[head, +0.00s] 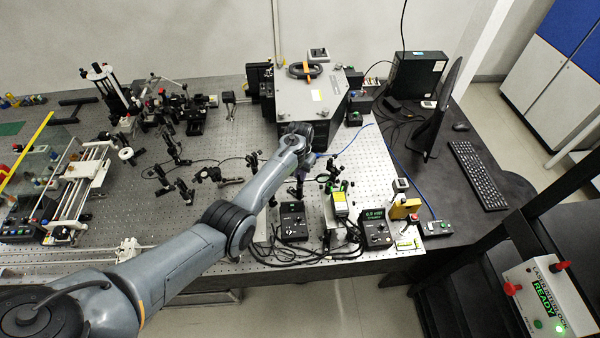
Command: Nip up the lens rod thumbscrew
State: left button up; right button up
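My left arm reaches in from the lower left over the perforated optical bench (240,140). Its wrist ends in front of the large grey spectrometer box (312,98). My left gripper (303,172) points down among small post-mounted optics; its fingers are too small and partly hidden to show whether they are open or shut. Close to its right stand small optic mounts with green parts (338,186). The lens rod thumbscrew is too small to pick out, and I cannot tell whether the gripper touches anything. My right gripper is not in view.
Black control boxes stand at the bench's front, one with a green display (376,229). Cables lie around them. More optic posts (183,190) stand left of my arm. A monitor (443,110) and keyboard (478,174) are at right. A laser interlock box (548,295) sits lower right.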

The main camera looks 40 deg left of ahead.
pick_arm(q)
grip_shut()
